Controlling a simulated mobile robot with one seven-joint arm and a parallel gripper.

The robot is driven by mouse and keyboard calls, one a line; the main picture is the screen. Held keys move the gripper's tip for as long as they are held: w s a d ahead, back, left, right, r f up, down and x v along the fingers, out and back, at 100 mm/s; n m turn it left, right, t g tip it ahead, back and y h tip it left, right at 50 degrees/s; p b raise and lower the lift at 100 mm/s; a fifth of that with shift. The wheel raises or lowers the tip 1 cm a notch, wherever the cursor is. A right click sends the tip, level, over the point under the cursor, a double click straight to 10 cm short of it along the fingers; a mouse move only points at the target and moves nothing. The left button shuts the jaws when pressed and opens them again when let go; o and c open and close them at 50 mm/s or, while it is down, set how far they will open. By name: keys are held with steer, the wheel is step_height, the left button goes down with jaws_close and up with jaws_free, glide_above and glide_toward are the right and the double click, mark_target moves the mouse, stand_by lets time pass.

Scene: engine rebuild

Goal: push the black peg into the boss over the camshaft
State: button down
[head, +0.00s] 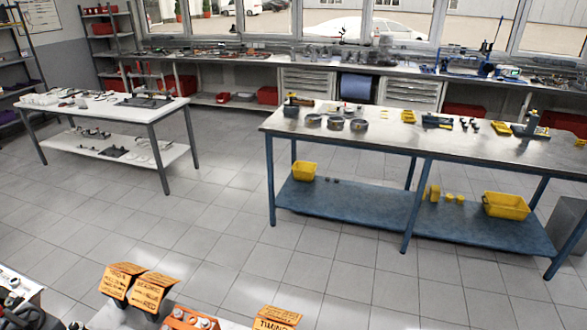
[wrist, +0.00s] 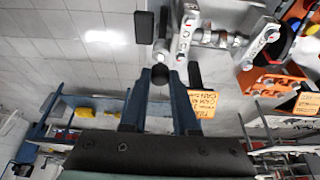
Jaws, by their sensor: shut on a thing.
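In the wrist view my gripper (wrist: 161,84) reaches up from the bottom with two blue fingers. They are shut on a dark round-ended piece that looks like the black peg (wrist: 160,71). Just beyond the fingertips is a grey metal bracket (wrist: 187,33), likely the boss, with a shaft with shiny lobes, likely the camshaft (wrist: 218,39), running right from it. Whether the peg touches the boss is hidden by the fingers and the steep angle. The head view shows neither my gripper nor the peg.
An orange sign (wrist: 198,104) and a dark bar (wrist: 194,75) lie close right of the fingers. Orange parts (wrist: 268,80) crowd the right side. In the head view, orange signs (head: 152,291) stand at the near edge, and a steel-topped bench (head: 390,125) stands beyond open floor.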

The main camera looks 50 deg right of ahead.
steer(key=shift+f+b, duration=0.75)
steer(key=shift+f, duration=0.55)
stand_by(0.4)
steer(key=c, duration=0.9)
jaws_free()
steer(key=shift+r+p, duration=1.55)
steer(key=shift+p, duration=0.25)
steer(key=o, duration=0.5)
steer(key=shift+o, duration=0.2)
steer(key=b+v, duration=0.1)
steer(key=v, duration=1.2)
steer(key=shift+b, duration=0.35)
